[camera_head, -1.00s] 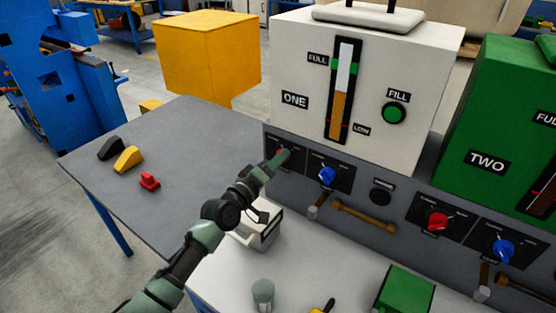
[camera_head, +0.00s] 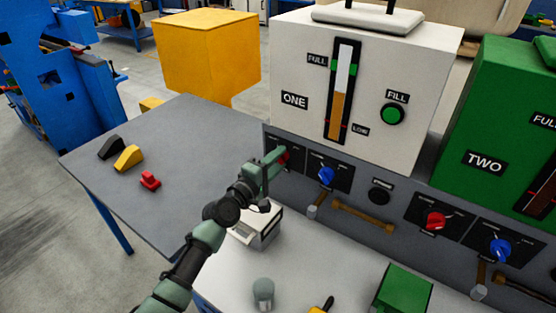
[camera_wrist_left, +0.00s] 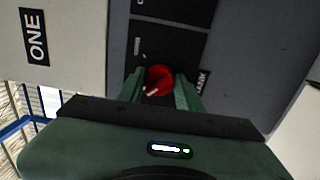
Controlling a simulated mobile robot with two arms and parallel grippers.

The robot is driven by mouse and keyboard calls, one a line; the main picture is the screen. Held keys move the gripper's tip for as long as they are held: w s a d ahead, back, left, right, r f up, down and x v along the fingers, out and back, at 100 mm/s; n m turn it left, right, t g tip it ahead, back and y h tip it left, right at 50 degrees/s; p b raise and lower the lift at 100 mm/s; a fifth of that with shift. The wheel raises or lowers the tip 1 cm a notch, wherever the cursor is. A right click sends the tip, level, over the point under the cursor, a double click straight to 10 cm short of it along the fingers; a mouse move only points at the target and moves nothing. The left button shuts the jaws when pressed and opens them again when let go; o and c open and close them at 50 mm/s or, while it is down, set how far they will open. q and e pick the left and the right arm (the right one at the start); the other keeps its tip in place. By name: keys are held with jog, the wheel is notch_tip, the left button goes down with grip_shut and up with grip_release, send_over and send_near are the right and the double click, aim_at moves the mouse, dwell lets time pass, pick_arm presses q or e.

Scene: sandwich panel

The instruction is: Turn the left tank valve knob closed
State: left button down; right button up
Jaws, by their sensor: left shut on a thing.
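The red valve knob (camera_wrist_left: 159,80) sits on a black plate under the white tank ONE (camera_head: 350,60). In the left wrist view it lies between the two green fingers of my left gripper (camera_wrist_left: 160,88), which is shut on it. A white pointer mark on the knob points down and to the left in that view. In the head view my left gripper (camera_head: 276,163) reaches the panel and covers much of the red knob (camera_head: 284,156). My right gripper is in neither view.
A blue knob (camera_head: 326,175) is just right of the red one, with a tap and a brown handle (camera_head: 362,219) below. A white device (camera_head: 257,229) stands under my left arm. Green tank TWO (camera_head: 505,125) is at the right.

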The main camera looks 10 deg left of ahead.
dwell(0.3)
pick_arm(q)
jog(key=c, duration=0.9)
grip_release()
jog(key=shift+c, duration=0.2)
jog(key=v, duration=0.8)
jog(key=shift+w, duration=0.1)
